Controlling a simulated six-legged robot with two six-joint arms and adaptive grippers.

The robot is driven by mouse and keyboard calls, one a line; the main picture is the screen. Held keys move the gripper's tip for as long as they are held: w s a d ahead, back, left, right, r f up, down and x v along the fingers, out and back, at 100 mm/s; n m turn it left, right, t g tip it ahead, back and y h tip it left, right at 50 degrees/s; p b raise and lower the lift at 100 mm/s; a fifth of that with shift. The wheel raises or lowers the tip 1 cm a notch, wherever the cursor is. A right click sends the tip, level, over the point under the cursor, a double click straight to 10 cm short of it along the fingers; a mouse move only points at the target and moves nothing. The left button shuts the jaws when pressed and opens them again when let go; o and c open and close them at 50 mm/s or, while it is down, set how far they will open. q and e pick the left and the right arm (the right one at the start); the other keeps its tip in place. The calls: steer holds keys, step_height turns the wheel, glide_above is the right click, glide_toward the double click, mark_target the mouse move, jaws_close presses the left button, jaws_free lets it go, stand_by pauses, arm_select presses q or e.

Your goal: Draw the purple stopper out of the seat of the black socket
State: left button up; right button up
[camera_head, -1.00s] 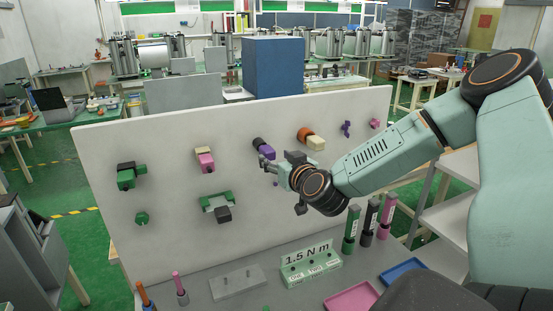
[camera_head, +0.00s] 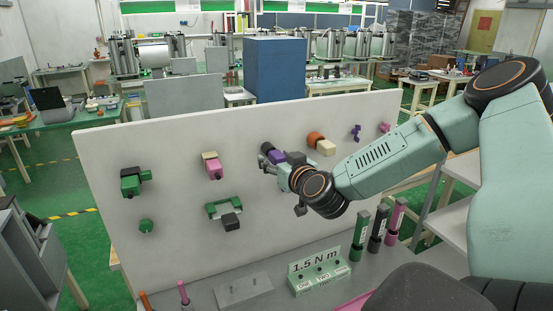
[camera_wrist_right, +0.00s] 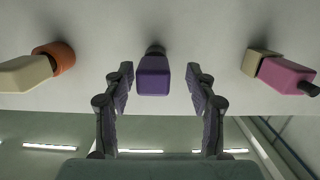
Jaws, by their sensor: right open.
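The purple stopper (camera_head: 277,156) sits in the black socket (camera_head: 267,147) on the upright white panel (camera_head: 300,215). In the right wrist view the purple stopper (camera_wrist_right: 153,78) faces me, with a dark bit of the socket (camera_wrist_right: 155,49) behind it. My right gripper (camera_head: 268,159) is open in front of them and partly overlaps the stopper in the head view. In the wrist view its fingers (camera_wrist_right: 160,72) stand apart on either side of the stopper, with gaps. The stopper appears nearer the left finger. My left gripper is not in view.
A cream stopper with an orange socket (camera_head: 315,137) and a pink stopper with a cream socket (camera_head: 212,166) flank it on the panel. A green-and-black fitting (camera_head: 225,212) is lower. A shelf below holds a torque box (camera_head: 318,272) and several upright tools.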

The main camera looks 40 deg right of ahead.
steer(key=shift+w+d+f, duration=0.25)
steer(key=shift+w+d, duration=0.15)
steer(key=shift+w, duration=0.05)
steer(key=shift+w+d+f, duration=0.1)
steer(key=shift+d, duration=0.3)
steer(key=shift+s+a+r, duration=0.3)
steer(key=shift+s+a, duration=0.05)
steer(key=shift+a, duration=0.3)
steer(key=shift+c, duration=0.8)
steer(key=shift+w+d+f, duration=0.25)
steer(key=shift+w+d, duration=0.05)
steer(key=shift+d, duration=0.2)
steer(key=c, duration=0.6)
steer(key=shift+s+a+r, duration=0.2)
steer(key=shift+a, duration=0.1)
jaws_close()
steer(key=shift+o, duration=0.2)
jaws_free()
steer(key=shift+w+d, duration=0.1)
steer(key=shift+d, duration=0.05)
jaws_close()
